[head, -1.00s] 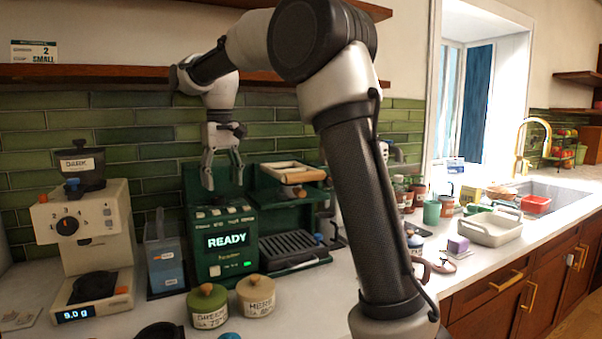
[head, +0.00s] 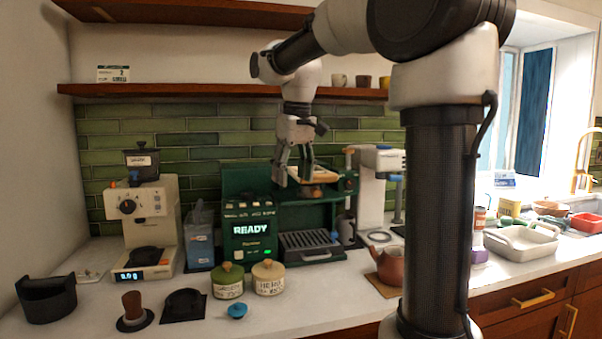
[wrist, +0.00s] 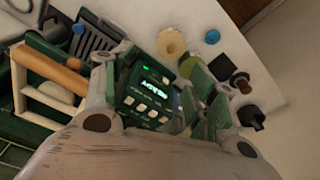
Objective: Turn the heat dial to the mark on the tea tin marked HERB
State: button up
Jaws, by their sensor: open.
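The cream-lidded tin marked HERB (head: 269,278) stands on the counter in the head view; its lower mark is too small to read. The green-lidded tin (head: 228,281) stands just left of it. I cannot identify a heat dial with certainty. A round dark dial (head: 127,206) shows on the cream grinder (head: 151,228) at left. The green machine (head: 249,229) has a READY display and a row of buttons. My gripper (head: 293,172) is open and empty, pointing down in front of the green machine's upper right. In the wrist view its fingers frame the machine's button panel (wrist: 150,92).
A white appliance (head: 372,195) stands right of the green machine, partly behind my arm. A brown teapot (head: 390,266) sits on a mat. A black bin (head: 48,299), a tamper (head: 133,312) and a blue knob-like object (head: 237,311) lie along the front counter.

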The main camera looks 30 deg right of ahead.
jog(key=shift+s+d+r, duration=0.2)
jog(key=shift+s+d, duration=0.05)
jog(key=shift+s, duration=0.25)
jog(key=shift+s+d+r, duration=0.15)
jog(key=shift+s+d, duration=0.05)
jog(key=shift+s, duration=0.3)
jog(key=s+f+t, duration=0.1)
jog(key=s+f, duration=0.5)
jog(key=s, duration=0.4)
jog(key=s+f+m+t, duration=0.1)
jog(key=s+f, duration=0.6)
jog(key=s, duration=0.4)
jog(key=shift+s+f+m+t, duration=0.15)
jog(key=shift+f+m+t, duration=0.15)
jog(key=shift+t, duration=0.1)
